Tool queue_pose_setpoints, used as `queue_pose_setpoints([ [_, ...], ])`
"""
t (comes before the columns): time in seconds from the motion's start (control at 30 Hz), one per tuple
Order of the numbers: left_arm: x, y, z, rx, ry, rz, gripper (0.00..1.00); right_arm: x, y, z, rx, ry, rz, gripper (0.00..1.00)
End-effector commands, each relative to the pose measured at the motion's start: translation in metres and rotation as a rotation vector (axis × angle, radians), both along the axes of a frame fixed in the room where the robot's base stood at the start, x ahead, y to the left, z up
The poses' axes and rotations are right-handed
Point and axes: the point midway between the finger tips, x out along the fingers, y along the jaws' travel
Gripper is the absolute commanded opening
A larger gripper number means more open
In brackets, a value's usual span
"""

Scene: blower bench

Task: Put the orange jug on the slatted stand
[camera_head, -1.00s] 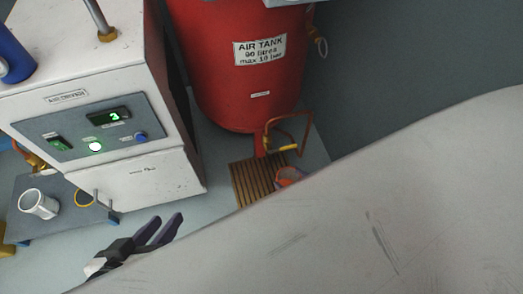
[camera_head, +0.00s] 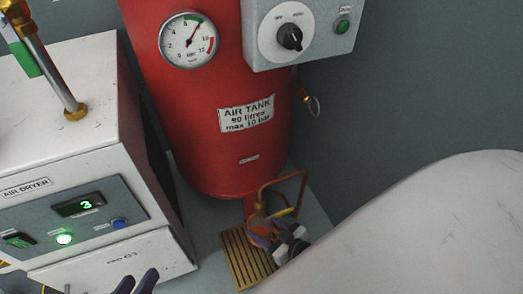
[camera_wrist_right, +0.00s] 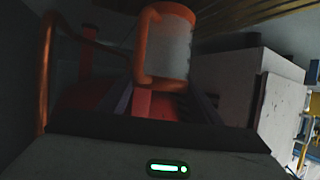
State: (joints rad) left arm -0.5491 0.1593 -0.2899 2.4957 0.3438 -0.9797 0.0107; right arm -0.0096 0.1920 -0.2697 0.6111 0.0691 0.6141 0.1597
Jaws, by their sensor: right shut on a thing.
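The orange jug (camera_wrist_right: 168,45) has an orange rim and handle and a pale grey body in the right wrist view. In the head view, my right gripper (camera_head: 277,243) is beside the jug, which is small and partly hidden there. My left gripper (camera_head: 137,284) is open and empty at the bottom edge.
The red air tank (camera_head: 205,120) stands behind the stand. The white air dryer (camera_head: 70,110) is at left. A large pale surface (camera_head: 440,230) blocks the lower right.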

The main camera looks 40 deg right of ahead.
Motion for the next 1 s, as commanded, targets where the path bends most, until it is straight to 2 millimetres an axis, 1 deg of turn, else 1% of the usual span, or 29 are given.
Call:
queue_pose_setpoints([
  [0.2,0.0,0.0,0.001,0.0,0.001,0.0,0.31,0.001,0.0,0.002,0.0,-0.002,0.0,0.22],
  [0.5,0.0,0.0,0.0,0.002,0.003,0.0,0.31,0.001,0.0,-0.008,0.001,0.0,0.0,0.22],
  [0.73,0.0,0.001,0.0,0.004,0.003,0.0,0.31,0.0,0.0,-0.01,0.0,-0.001,0.0,0.22],
  [0.77,0.0,0.001,0.0,0.004,0.003,0.0,0.31,0.0,0.0,-0.011,0.0,0.0,0.0,0.62],
  [0.8,0.0,0.001,0.0,0.004,0.003,0.0,0.31,0.0,0.0,-0.011,0.0,0.0,0.0,0.69],
  [0.87,0.0,0.001,0.0,0.004,0.003,0.0,0.31,0.0,0.0,-0.011,0.0,0.0,0.0,0.78],
  [1.0,0.0,0.001,-0.001,0.004,0.003,0.0,0.31,0.0,0.0,-0.011,0.0,0.0,0.0,0.78],
])
